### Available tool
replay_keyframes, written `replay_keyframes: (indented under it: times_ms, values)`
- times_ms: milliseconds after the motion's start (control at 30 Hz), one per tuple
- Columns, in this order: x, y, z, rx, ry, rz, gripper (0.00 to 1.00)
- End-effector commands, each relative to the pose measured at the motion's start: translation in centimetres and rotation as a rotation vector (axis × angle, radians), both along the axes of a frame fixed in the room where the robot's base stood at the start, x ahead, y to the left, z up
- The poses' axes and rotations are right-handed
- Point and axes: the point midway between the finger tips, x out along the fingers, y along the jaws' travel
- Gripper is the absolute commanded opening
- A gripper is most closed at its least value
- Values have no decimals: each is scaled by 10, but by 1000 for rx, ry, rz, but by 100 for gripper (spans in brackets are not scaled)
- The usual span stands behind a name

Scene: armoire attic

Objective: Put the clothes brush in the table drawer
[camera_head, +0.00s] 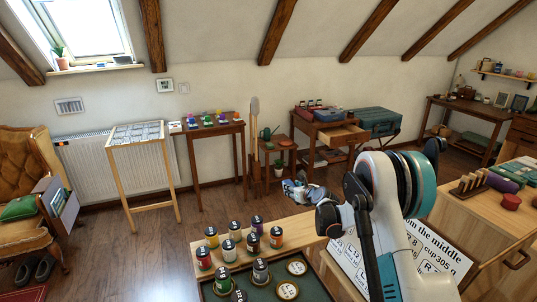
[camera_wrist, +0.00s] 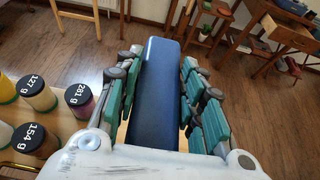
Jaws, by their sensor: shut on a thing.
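My gripper (camera_head: 303,190) is held out in front of my arm in the head view, left of the arm's white links. In the wrist view, my gripper (camera_wrist: 160,62) has its green-padded fingers on both sides of a long, dark blue thing, which I take for the clothes brush (camera_wrist: 157,105). The brush lies lengthwise between the fingers; bristles are not visible. A wooden table (camera_head: 327,132) by the back wall has a pale drawer (camera_head: 345,136) pulled out at its front. The drawer (camera_wrist: 291,34) also shows at the upper right of the wrist view, well apart from my gripper.
Several labelled jars (camera_head: 254,243) stand on a tray at the front, left of my arm. A low stool with plants (camera_head: 275,145) stands left of the drawer table. A blue-green suitcase (camera_head: 375,121) lies right of it. Wooden floor (camera_head: 225,212) is open between.

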Motion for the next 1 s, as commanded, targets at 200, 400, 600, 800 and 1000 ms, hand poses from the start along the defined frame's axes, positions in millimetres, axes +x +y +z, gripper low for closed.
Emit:
replay_keyframes:
  times_ms: [200, 400, 600, 800, 1000]
  values:
    - [-47, -14, 39, 1, 2, -5, 6]
    - [-100, -24, 72, -1, 2, -8, 6]
    - [-158, -30, 100, 0, 2, -9, 6]
    - [-221, -34, 122, 0, 1, -12, 6]
    - [-280, -34, 136, 0, 1, -14, 6]
